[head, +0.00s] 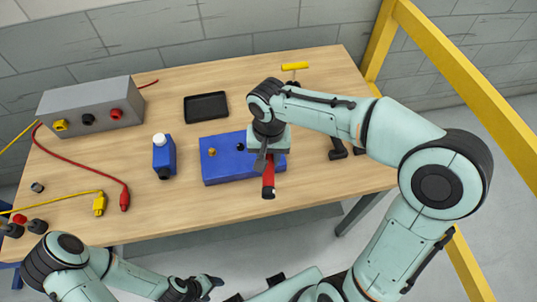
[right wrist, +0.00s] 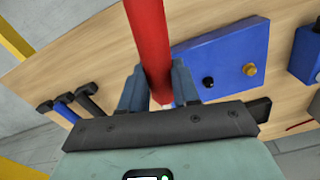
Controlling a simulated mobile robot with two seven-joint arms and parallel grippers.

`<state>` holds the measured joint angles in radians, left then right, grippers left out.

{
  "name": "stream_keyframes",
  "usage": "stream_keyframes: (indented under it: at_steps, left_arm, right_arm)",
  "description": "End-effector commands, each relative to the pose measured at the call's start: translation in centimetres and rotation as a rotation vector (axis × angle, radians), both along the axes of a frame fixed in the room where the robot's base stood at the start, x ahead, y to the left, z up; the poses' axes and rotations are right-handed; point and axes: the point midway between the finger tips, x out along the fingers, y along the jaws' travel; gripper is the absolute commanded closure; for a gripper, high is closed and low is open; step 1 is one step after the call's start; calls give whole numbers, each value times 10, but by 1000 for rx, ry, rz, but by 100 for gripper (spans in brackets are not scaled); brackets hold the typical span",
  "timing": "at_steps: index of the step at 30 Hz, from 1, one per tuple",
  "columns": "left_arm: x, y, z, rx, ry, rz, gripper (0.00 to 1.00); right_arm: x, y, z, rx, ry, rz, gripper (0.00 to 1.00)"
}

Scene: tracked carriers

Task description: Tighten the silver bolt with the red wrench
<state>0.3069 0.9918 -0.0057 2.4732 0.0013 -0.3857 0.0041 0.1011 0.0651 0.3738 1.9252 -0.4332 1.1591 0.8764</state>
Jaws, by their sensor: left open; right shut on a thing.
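The red wrench (head: 268,183) is held in my right gripper (head: 266,158), over the right part of a blue block (head: 221,171). In the right wrist view the red wrench (right wrist: 149,40) stands between the two fingers of my right gripper (right wrist: 160,88). The blue block (right wrist: 230,42) shows a brass bolt (right wrist: 249,69) and a black bolt (right wrist: 208,82) on top. No silver bolt can be made out; the gripper and wrench hide part of the block. My left gripper (head: 205,287) is open and empty, low in front of the table.
A blue bottle (head: 164,157) stands left of the block, with a black tray (head: 206,107) behind it. A grey socket box (head: 92,107) and red and yellow cables are at the left. A yellow-handled tool (head: 295,66) lies at the back. Dark-headed tools (right wrist: 88,98) lie at the right end.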

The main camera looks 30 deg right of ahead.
Motion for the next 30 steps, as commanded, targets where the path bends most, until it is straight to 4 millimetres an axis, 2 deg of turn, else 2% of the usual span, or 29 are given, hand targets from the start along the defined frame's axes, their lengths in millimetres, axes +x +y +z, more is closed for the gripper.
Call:
stream_keyframes:
  at_steps: [5, 14, 18, 28, 30]
  left_arm:
    - [-5, 0, -6, 0, 6, 0, 35]
    - [-27, 0, -41, 0, 31, 0, 35]
    - [-21, 0, -31, 1, 24, 0, 35]
    - [-15, 0, -21, 0, 17, 1, 35]
    - [-11, 0, -15, 0, 12, 0, 35]
  right_arm:
    - [0, 0, -3, -5, -12, 1, 100]
    - [-1, 0, -48, -4, -8, 1, 100]
    - [-3, -22, -38, -6, -14, 152, 100]
    - [-12, -66, -38, -4, -15, 504, 100]
    - [-8, -76, -37, -3, -14, 579, 100]
